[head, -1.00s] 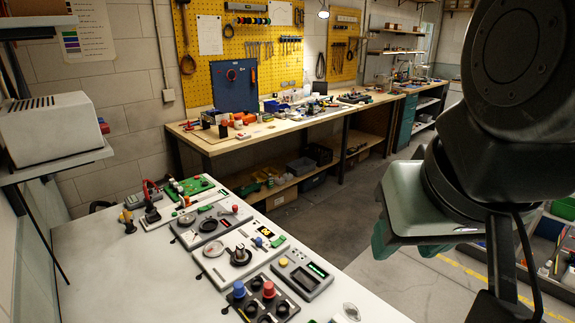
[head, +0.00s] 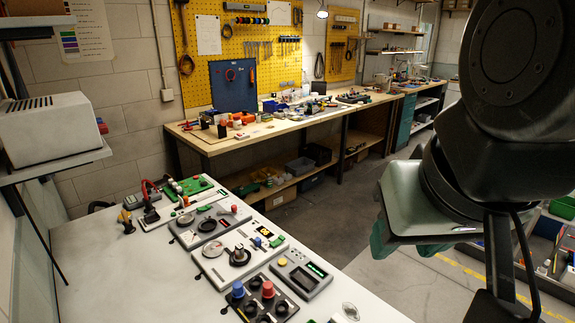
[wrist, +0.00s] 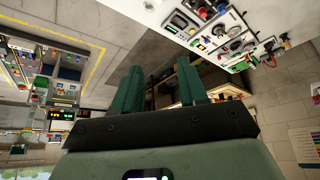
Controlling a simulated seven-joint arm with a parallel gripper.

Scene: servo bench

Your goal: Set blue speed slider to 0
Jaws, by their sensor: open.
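A small blue knob (head: 258,242) sits on a white panel (head: 222,273) beside a lit amber display and a large black dial. It may be the speed slider's handle, but its track and setting are too small to read. A taller blue cap (head: 238,290) stands beside a red one on a dark box at the table's front. My gripper (head: 384,240) is raised to the right of the table, well apart from the panels. In the wrist view its two green fingers (wrist: 160,92) are apart with nothing between them.
A grey box with a screen (head: 301,273) lies right of the dial panel. Other panels and a green board (head: 188,188) lie farther back. A monitor-like white box (head: 50,130) stands at left. The table's front left (head: 120,275) is bare.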

